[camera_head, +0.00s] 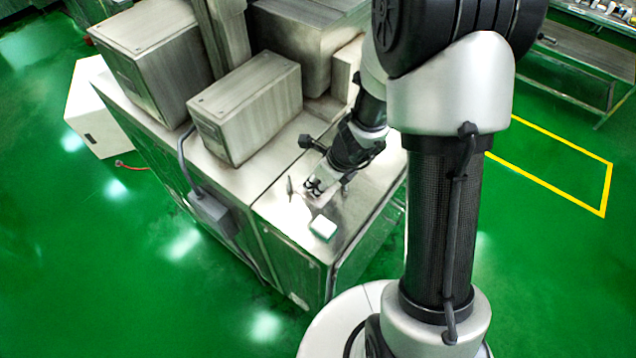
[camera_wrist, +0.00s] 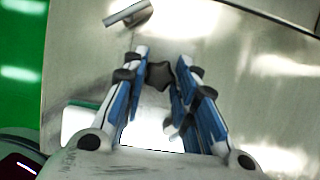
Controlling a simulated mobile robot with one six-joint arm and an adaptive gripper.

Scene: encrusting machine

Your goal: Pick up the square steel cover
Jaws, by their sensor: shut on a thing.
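My gripper (camera_head: 314,188) reaches down to the steel top of the machine. In the wrist view its blue-lined fingers (camera_wrist: 161,72) are closed in on a dark star-shaped knob (camera_wrist: 159,75), with one finger on each side. The knob is over or on a flat brushed-steel surface (camera_wrist: 235,95). I cannot tell the outline of a separate square steel cover around the knob, or whether it is lifted. The fingers and wrist hide part of the surface.
A pale square block (camera_head: 323,228) lies on the machine top near my gripper. A small metal bar (camera_wrist: 128,13) stands close by. Large grey boxes (camera_head: 246,107) crowd the machine's back. The machine top's front edge drops to green floor (camera_head: 110,270).

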